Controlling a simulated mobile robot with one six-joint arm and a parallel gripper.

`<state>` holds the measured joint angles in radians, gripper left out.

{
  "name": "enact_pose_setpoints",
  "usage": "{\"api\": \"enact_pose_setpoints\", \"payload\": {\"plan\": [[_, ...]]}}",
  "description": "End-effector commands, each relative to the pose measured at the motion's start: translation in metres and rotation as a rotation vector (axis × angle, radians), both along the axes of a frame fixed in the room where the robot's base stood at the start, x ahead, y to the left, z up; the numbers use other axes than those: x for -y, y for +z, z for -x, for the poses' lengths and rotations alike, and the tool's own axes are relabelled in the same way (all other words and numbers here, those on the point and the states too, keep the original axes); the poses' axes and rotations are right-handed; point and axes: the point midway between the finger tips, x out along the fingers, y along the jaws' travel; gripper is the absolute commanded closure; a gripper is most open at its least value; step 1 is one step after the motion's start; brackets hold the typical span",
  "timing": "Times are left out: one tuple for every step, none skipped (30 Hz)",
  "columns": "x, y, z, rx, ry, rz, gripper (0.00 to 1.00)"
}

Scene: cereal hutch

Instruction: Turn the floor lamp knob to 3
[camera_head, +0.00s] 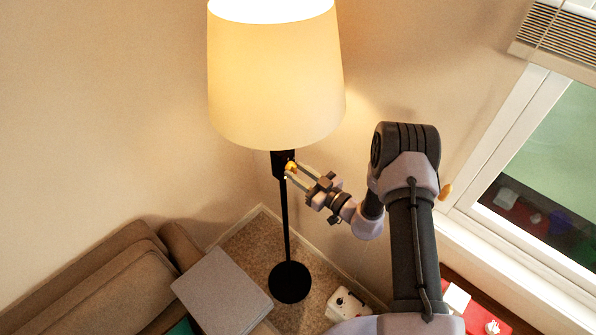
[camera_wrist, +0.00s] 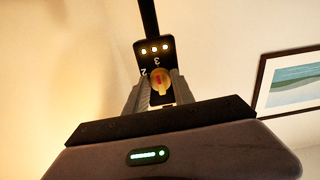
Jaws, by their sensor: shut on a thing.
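The floor lamp (camera_head: 275,85) has a glowing cream shade, a thin black pole and a round black base on the carpet. My gripper (camera_head: 289,171) is shut on the knob, a finger on each side. Which mark the knob points at I cannot tell.
A brown sofa (camera_head: 110,280) and a grey flat-topped piece (camera_head: 222,292) stand left of the lamp. A white box (camera_head: 346,304) is on the floor to its right. A window (camera_head: 540,160) is at the right. A framed picture (camera_wrist: 290,85) hangs on the wall.

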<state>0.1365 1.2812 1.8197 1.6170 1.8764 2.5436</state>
Motion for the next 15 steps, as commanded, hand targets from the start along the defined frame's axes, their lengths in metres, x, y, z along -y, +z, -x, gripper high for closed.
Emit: {"api": "enact_pose_setpoints", "payload": {"plan": [[-0.0001,-0.0002,0.0003,-0.009,0.0,-0.008,1.0],[-0.0002,-0.0003,0.0003,-0.014,0.0,-0.013,1.0],[-0.0002,-0.0003,0.0003,-0.019,0.0,-0.018,1.0],[-0.0002,-0.0004,0.0003,-0.023,0.0,-0.022,1.0],[-0.0002,-0.0004,0.0003,-0.026,0.0,-0.025,1.0],[-0.0001,-0.0004,0.0004,-0.03,0.0,-0.028,1.0],[-0.0002,-0.0005,0.0005,-0.031,0.0,-0.03,1.0],[-0.0002,-0.0005,0.0005,-0.033,0.0,-0.031,1.0],[-0.0003,-0.0005,0.0004,-0.034,0.0,-0.032,1.0],[-0.0003,-0.0005,0.0004,-0.035,0.0,-0.033,1.0],[-0.0003,-0.0005,0.0004,-0.035,0.0,-0.034,1.0],[-0.0003,-0.0005,0.0004,-0.035,0.0,-0.034,1.0],[-0.0003,-0.0005,0.0004,-0.035,0.0,-0.034,1.0],[-0.0003,-0.0005,0.0004,-0.035,0.0,-0.034,1.0],[-0.0003,-0.0005,0.0004,-0.035,0.0,-0.034,1.0]]}}
